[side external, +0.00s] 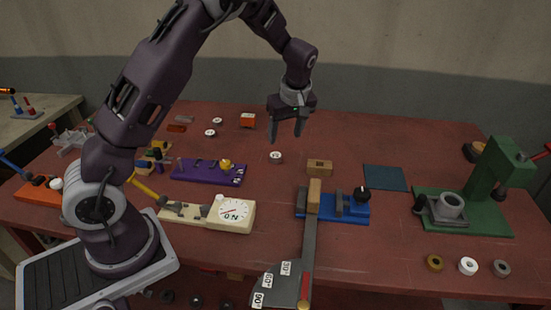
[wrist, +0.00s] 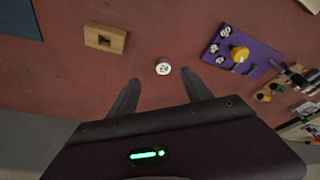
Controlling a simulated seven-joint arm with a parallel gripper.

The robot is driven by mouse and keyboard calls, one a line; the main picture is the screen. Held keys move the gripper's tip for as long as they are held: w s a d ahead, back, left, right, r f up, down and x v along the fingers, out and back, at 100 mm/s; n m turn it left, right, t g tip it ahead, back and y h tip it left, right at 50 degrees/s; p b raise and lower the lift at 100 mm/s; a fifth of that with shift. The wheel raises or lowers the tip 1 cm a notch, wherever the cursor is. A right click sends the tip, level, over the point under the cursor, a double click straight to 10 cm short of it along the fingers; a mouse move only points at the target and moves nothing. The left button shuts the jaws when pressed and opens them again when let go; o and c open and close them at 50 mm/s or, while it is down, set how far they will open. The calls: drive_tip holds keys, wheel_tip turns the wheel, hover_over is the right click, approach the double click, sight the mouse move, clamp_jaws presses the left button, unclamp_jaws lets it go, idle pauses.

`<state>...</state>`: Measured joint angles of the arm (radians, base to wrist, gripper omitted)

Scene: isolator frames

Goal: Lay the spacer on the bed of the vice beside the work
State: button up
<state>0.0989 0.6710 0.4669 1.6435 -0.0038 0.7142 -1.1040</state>
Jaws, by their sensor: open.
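My gripper (side external: 286,131) is open and empty, fingers pointing down, well above the table. A small wooden block with a dark recess (side external: 319,168) lies behind the blue vice; it may be the spacer, but I cannot be sure. It shows at the upper left of the wrist view (wrist: 105,38), left of my fingers. The vice has a blue bed (side external: 328,216), grey jaws and a black knob. An upright tan block (side external: 314,195) stands at its left end; I cannot tell whether it is the work. The vice is not in the wrist view.
A small white-topped disc (side external: 275,157) lies below my gripper. A dial gauge (side external: 235,213) and a purple fixture (side external: 208,171) stand left of the vice. A long grey lever (side external: 309,250) reaches forward from it. A dark blue mat (side external: 385,178) and green press (side external: 490,185) are right.

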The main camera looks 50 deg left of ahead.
drive_tip(key=n, duration=0.1)
approach(276, 155)
drive_tip(key=shift+w+d+f+g+y, duration=0.2)
drive_tip(key=shift+w+f, duration=0.1)
drive_tip(key=shift+f, duration=0.15)
drive_tip(key=shift+w+d+f+g+y, duration=0.1)
drive_tip(key=shift+w+d+f+y, duration=0.15)
drive_tip(key=shift+f, duration=0.25)
drive_tip(key=x, duration=0.7)
drive_tip(key=shift+s+a, duration=0.3)
drive_tip(key=shift+r, duration=0.1)
clamp_jaws()
